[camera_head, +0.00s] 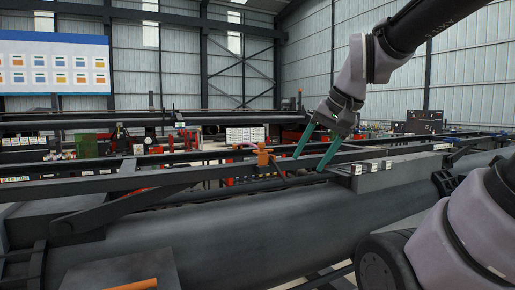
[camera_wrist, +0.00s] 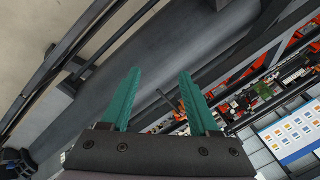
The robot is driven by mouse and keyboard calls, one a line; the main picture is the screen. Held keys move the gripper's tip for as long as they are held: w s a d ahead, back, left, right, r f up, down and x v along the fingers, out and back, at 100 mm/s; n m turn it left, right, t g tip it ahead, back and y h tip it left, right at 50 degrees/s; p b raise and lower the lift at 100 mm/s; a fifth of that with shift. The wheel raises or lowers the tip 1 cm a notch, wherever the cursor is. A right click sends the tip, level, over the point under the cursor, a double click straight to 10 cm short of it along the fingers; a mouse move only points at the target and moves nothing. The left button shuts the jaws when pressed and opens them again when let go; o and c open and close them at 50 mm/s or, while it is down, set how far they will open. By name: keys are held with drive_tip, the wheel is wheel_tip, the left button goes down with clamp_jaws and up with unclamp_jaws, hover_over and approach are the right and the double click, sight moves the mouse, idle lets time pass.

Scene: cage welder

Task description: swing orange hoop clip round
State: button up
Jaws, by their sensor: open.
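The orange clip (camera_head: 263,158) sits on the dark rail near the middle of the head view, with a thin dark rod reaching down to the right from it. My gripper (camera_head: 309,162) is just right of the clip, apart from it, with its teal fingers pointing down and left.
Long dark rails (camera_head: 110,183) run across above a large grey cylinder (camera_head: 250,235). Small pale-faced blocks (camera_head: 371,167) sit on a plate right of my gripper. An orange bar (camera_head: 137,284) lies at the lower left. Cluttered benches and a blue-topped board (camera_head: 50,65) stand behind.

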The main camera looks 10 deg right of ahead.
drive_tip(key=w+a+f+m+g+y, duration=0.2)
drive_tip(key=w+a+m+g+y, duration=0.1)
drive_tip(key=w+a+m+y, duration=0.15)
drive_tip(key=m+t+y, duration=0.6)
drive_tip(key=m+y, duration=0.2)
drive_tip(key=m, duration=0.6)
approach(265, 153)
drive_tip(key=w+a+r, duration=0.3)
drive_tip(key=x, duration=1)
drive_tip(key=shift+a, duration=0.3)
drive_tip(key=shift+r, duration=0.1)
clamp_jaws()
